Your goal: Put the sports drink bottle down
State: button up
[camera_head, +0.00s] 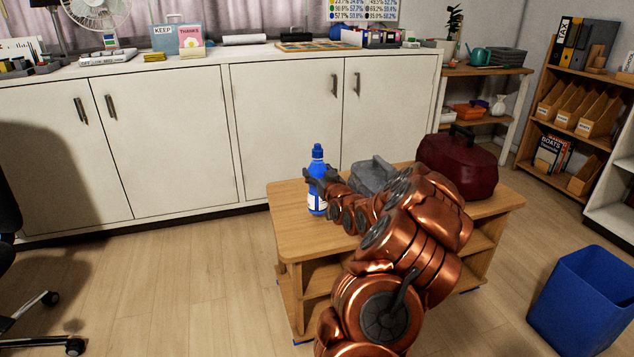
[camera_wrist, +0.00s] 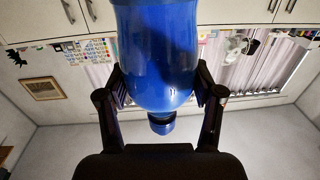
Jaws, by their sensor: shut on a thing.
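The sports drink bottle (camera_head: 317,160) is blue with a blue cap and a pale label low on its body. It is upright at the left part of the small wooden table (camera_head: 290,235). My gripper (camera_head: 322,180) is shut around the bottle's upper body from the right. In the wrist view the bottle (camera_wrist: 155,50) fills the middle, with a gripper finger (camera_wrist: 160,88) on each side. The view is upside down there. My arm covers much of the table, and I cannot tell whether the bottle's base touches the tabletop.
A grey box (camera_head: 372,173) and a dark red case (camera_head: 458,163) stand on the table behind my arm. White cabinets (camera_head: 285,130) line the wall behind. A blue bin (camera_head: 575,305) stands on the floor at right. The tabletop's front left is clear.

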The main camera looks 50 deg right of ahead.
jog(key=shift+x, duration=0.75)
notch_tip(320, 180, down, 4)
jog(key=shift+s+r+b, duration=0.1)
jog(key=shift+r+b, duration=0.05)
jog(key=shift+b, duration=0.4)
jog(key=shift+r, duration=0.1)
jog(key=o, duration=1.6)
jog(key=shift+o, duration=0.2)
